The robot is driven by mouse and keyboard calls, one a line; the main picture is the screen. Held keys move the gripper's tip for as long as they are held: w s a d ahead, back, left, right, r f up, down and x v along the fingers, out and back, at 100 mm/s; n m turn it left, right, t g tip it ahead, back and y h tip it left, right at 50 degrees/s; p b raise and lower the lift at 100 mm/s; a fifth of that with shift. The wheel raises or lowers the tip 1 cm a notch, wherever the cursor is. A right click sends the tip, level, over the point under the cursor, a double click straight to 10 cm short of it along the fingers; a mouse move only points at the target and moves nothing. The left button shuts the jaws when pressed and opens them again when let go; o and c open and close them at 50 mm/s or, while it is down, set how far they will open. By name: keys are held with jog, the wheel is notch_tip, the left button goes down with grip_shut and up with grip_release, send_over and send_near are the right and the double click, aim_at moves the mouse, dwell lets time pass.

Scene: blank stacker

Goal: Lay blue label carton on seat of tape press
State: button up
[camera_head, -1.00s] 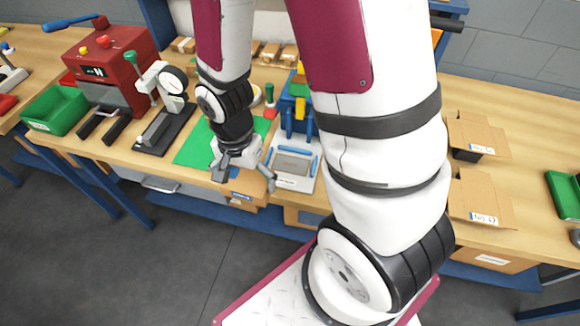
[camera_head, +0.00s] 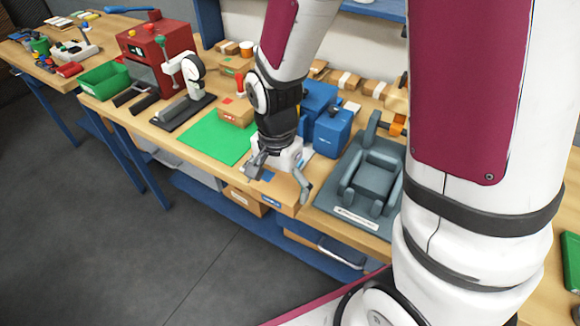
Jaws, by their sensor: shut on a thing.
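My gripper (camera_head: 279,178) is shut on a brown carton with a blue label on top (camera_head: 281,190), held near the front edge of the bench. A finger shows on either side of the carton; the gripper body hides part of its top. To the right stands a dark grey-green fixture (camera_head: 371,178) with a raised-sided seat and a white label strip in front, perhaps the tape press. Its seat looks empty, and the carton is apart from it, to its left. My arm hides the fixture's right side.
A blue machine (camera_head: 331,128) stands behind my gripper. Left of it are a green mat (camera_head: 208,146), a red-label carton (camera_head: 236,113), a dial gauge stand (camera_head: 183,110), a red machine (camera_head: 154,56) and a green bin (camera_head: 104,78). Small cartons line the back.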

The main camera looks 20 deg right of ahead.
jog(key=w+d, duration=0.1)
jog(key=w, duration=0.3)
jog(key=w+d+f, duration=0.1)
jog(key=w+d, duration=0.1)
jog(key=w, duration=0.3)
jog(key=w+d, duration=0.1)
jog(key=w, duration=0.4)
jog(key=shift+w+d+f, duration=0.15)
jog(key=shift+f, duration=0.1)
jog(key=shift+w+d+f+p, duration=0.1)
jog(key=shift+w+f+p, duration=0.15)
jog(key=shift+f, duration=0.65)
jog(key=shift+w+f+p, duration=0.1)
jog(key=shift+f+p, duration=0.25)
jog(key=shift+f, duration=0.5)
jog(key=shift+f, duration=0.2)
jog(key=o, duration=0.9)
jog(key=shift+r, duration=0.1)
